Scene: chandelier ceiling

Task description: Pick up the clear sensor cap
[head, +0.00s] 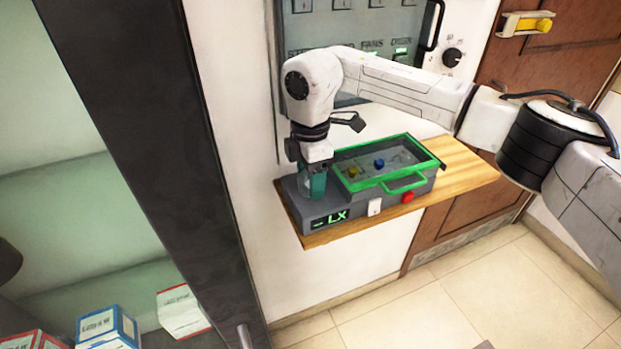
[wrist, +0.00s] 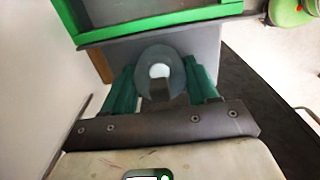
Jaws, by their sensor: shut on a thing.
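The clear sensor cap (wrist: 160,62) shows in the wrist view as a round, greyish, see-through piece with a pale centre. It sits between the two green fingers of my gripper (wrist: 161,82), which are shut on it. In the head view my gripper (head: 314,184) points down at the left end of the grey device (head: 292,205), just behind its "LX" display. The cap is mostly hidden by the fingers there. I cannot tell whether the cap is touching the device or lifted off it.
The device has a green-framed clear lid (head: 415,147) with a green handle, a red button (head: 407,197) and a white switch (head: 375,207). It stands on a wooden shelf (head: 460,172). A dark post (head: 165,150) rises at left. Boxes (head: 105,325) lie at lower left.

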